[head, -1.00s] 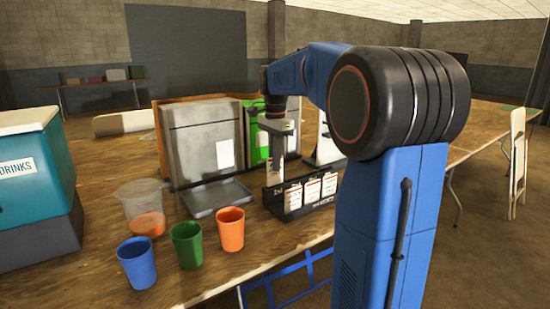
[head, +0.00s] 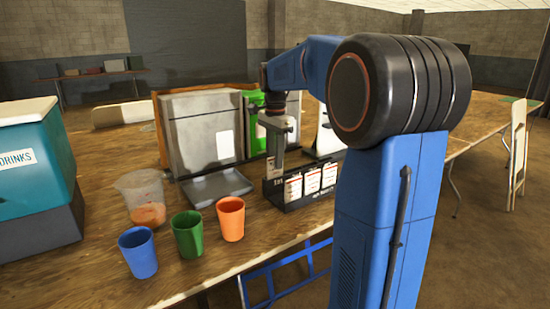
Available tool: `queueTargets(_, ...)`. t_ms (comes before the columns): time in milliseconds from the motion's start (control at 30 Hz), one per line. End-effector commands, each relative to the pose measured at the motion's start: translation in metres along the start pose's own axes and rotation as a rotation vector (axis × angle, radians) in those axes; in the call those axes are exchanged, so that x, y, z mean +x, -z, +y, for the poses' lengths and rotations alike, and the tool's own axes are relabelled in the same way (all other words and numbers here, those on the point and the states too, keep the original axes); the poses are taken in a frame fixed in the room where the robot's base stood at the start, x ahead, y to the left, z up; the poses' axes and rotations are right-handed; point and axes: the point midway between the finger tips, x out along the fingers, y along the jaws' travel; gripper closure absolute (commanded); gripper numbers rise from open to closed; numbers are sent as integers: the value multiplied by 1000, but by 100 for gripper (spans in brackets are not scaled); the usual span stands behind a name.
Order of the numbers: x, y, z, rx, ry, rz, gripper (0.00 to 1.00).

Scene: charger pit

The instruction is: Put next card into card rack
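The black card rack (head: 318,198) stands on the wooden table, right of the grey tray. White cards with red print (head: 312,181) stand side by side in it. My gripper (head: 275,172) points down at the rack's left end, at or just above it. Its fingertips are small and partly merge with the rack, so I cannot tell whether they are open or shut. A small pale patch with dark marks (head: 278,183) shows just below the fingers. I cannot tell whether it is a held card or part of the rack.
Blue (head: 138,252), green (head: 188,234) and orange (head: 231,219) cups stand near the front edge. A clear jug (head: 142,198) and a teal drinks cooler (head: 35,150) are at left. A grey upright panel (head: 200,135) and a green item (head: 257,130) stand behind the rack.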

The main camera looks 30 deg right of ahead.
Motion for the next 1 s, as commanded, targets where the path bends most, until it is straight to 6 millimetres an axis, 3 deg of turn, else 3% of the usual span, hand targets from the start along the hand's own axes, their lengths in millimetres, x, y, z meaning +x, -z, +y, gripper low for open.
queueTargets(300, -1, 0, 0, 0, 1, 0, 72)
queueTargets(467, -15, 0, -1, 0, 2, 1, 72)
queueTargets(1000, -119, 0, -1, 0, 3, 1, 72)
